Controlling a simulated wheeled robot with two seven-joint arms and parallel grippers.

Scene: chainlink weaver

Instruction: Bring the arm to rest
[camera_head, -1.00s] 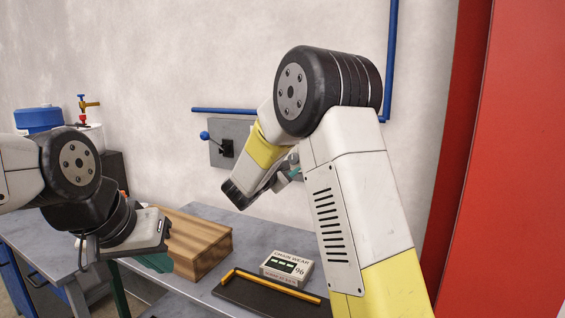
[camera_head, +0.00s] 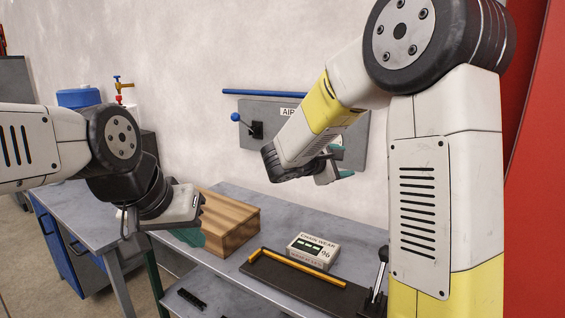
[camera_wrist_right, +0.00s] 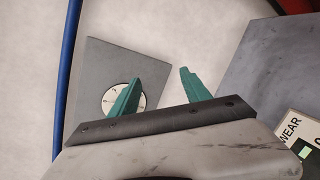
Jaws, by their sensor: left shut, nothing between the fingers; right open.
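My right gripper (camera_head: 341,162) hangs in front of the grey wall panel in the head view. Its teal fingers are apart and empty; the right wrist view also shows the open gripper (camera_wrist_right: 160,76) with nothing between the fingers. My left gripper (camera_head: 188,237) points down beside the wooden block (camera_head: 232,222). Its teal fingers are partly hidden by the wrist, and it is shut and holds nothing.
The grey panel (camera_head: 275,112) has a blue-knobbed lever (camera_head: 237,118); a gauge (camera_wrist_right: 112,98) shows in the wrist view. A chain wear box (camera_head: 313,250) and a dark tray with a yellow bar (camera_head: 302,268) lie on the bench. A red surface (camera_head: 535,200) stands right.

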